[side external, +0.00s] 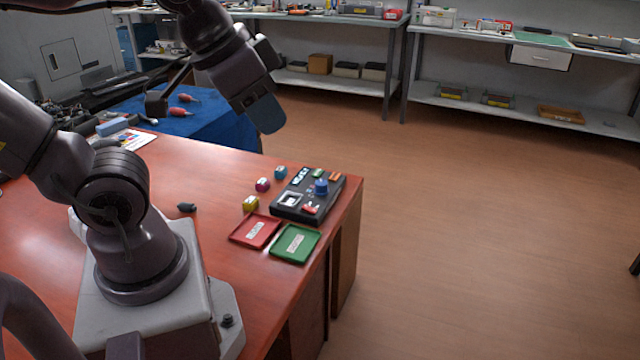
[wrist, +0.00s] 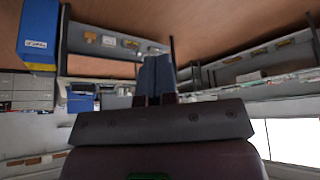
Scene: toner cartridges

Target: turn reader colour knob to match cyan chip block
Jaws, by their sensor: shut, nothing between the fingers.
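The reader (side external: 308,194) is a black box near the right edge of the red-brown table, in the side external view. Its blue knob (side external: 321,187) stands on its top; its exact angle is too small to tell. The cyan chip block (side external: 280,172) sits on the table just left of the reader's far end. My gripper (side external: 268,115) is raised well above the table, back and left of the reader, shut and empty. In the wrist view its fingers (wrist: 157,75) are together, facing the room; neither reader nor chip block shows there.
A magenta block (side external: 262,184) and a yellow block (side external: 250,203) stand left of the reader. A red tray (side external: 255,231) and a green tray (side external: 295,244) lie in front of it. A dark small object (side external: 186,207) lies further left. Table space left of the blocks is mostly clear.

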